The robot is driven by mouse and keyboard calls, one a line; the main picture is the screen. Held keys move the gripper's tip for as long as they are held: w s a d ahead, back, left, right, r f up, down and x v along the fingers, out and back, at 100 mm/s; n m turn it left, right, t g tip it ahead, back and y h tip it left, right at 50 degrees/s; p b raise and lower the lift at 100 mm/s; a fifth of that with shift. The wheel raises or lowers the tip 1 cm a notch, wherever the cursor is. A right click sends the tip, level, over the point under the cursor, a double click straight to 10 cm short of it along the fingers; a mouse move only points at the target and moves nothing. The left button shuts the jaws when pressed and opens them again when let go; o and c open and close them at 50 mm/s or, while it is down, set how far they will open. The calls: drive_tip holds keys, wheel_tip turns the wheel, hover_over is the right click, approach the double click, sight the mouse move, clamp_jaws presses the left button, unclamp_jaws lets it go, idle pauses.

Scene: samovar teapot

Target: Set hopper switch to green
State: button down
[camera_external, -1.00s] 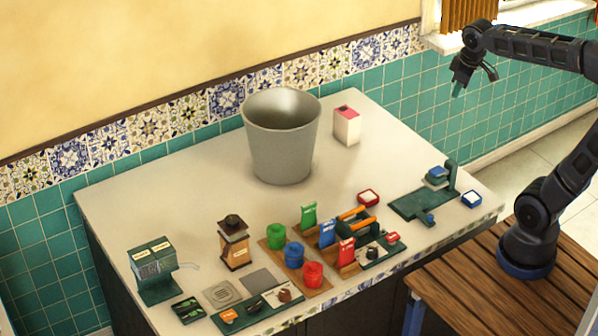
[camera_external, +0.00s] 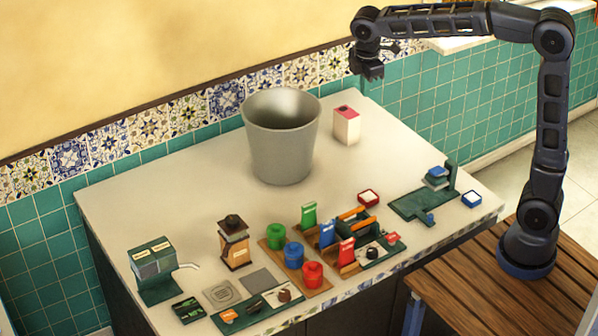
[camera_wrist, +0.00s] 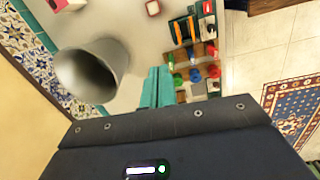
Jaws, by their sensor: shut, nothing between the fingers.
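A dark green two-part dispenser (camera_external: 152,268) with pale labels stands at the counter's front left; it looks like the hopper. A thin pale lever or spout (camera_external: 188,266) sticks out from its right side. I cannot make out a switch or its colour setting. My gripper (camera_external: 371,74) hangs high above the counter's back right, far from the dispenser. In the wrist view its teal fingers (camera_wrist: 157,88) are together and empty.
A tall grey bin (camera_external: 281,145) stands mid-counter, also in the wrist view (camera_wrist: 92,75). Red, blue and green canisters (camera_external: 293,255) and a brown grinder (camera_external: 234,245) crowd the front. The counter's left back is clear.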

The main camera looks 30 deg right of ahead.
drive_tip(key=a+f+n+h, duration=0.1)
drive_tip(key=a+f+n, duration=0.25)
drive_tip(key=a, duration=0.65)
drive_tip(key=a+f+n+g, duration=0.1)
drive_tip(key=a+f+n, duration=0.25)
drive_tip(key=a, duration=0.55)
drive_tip(key=a+f+n+h, duration=0.1)
drive_tip(key=a+f+n, duration=0.25)
drive_tip(key=a, duration=0.65)
drive_tip(key=n+h, duration=0.2)
drive_tip(key=n, duration=0.7)
hover_over(260, 302)
drive_tip(key=a, duration=0.7)
wheel_tip(260, 302, down, 19)
drive_tip(key=shift+f, duration=0.1)
drive_tip(key=x, duration=1.4)
